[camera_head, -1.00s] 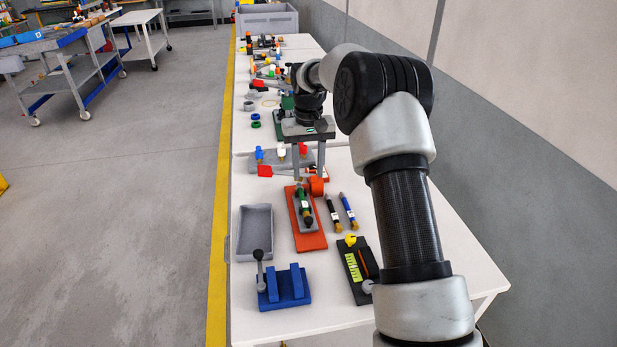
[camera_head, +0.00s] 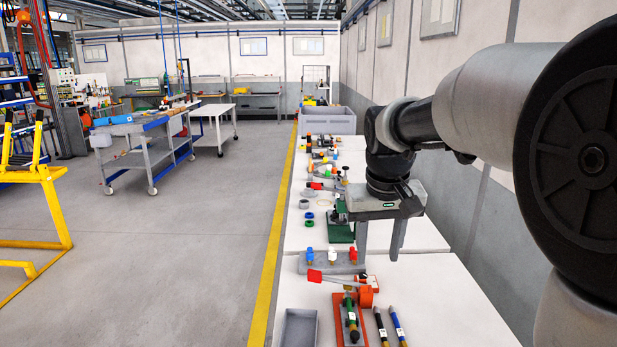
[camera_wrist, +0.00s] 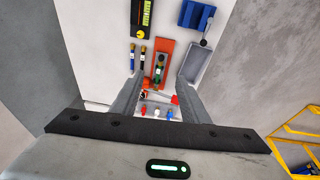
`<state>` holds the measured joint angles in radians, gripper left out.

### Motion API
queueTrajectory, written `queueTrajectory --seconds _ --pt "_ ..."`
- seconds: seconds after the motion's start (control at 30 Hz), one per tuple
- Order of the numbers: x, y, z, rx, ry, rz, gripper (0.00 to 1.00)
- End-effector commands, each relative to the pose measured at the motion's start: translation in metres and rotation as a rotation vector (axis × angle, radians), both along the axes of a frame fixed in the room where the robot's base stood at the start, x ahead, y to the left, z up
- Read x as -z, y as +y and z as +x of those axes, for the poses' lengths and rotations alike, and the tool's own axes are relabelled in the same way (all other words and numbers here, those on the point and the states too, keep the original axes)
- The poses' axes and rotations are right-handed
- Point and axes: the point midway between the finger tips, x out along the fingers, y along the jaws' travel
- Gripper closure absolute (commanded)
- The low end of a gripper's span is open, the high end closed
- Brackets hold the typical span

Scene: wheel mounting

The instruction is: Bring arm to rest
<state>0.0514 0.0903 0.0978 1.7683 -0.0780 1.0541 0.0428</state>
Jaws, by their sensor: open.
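My gripper (camera_head: 379,253) hangs above the white table at the right of the head view, its two fingers apart with nothing between them. In the wrist view my gripper (camera_wrist: 160,108) also shows spread fingers, with clear space between them and the table below. An orange wheel-like part (camera_head: 366,296) lies at the far end of a red-orange plate (camera_head: 338,325). A green and black tool rests on that plate (camera_wrist: 164,58), which also shows in the wrist view. My arm reaches in from the right edge of the head view.
A grey tray (camera_head: 299,328) and two pens (camera_head: 381,327) flank the plate. A grey rack with coloured knobs (camera_head: 332,262) lies beyond it. A blue fixture (camera_wrist: 196,15) shows in the wrist view.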

Motion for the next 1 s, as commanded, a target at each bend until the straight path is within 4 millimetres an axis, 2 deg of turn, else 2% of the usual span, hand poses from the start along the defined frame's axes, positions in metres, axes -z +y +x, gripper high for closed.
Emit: queueTrajectory --seconds 0.03,0.2,0.33,0.5,0.6,0.7,1.0 --pt "-0.017 0.0 -0.021 0.001 -0.026 -0.002 0.59" --pt "-0.042 -0.003 -0.087 0.007 -0.099 0.005 0.59" --pt "-0.049 -0.004 -0.137 0.011 -0.155 0.017 0.59" --pt "-0.042 -0.005 -0.189 0.018 -0.217 0.04 0.59" --pt "-0.036 -0.005 -0.207 0.019 -0.241 0.05 0.59" --pt "-0.031 -0.004 -0.218 0.019 -0.255 0.057 0.59" --pt "-0.028 -0.004 -0.222 0.019 -0.26 0.06 0.59"
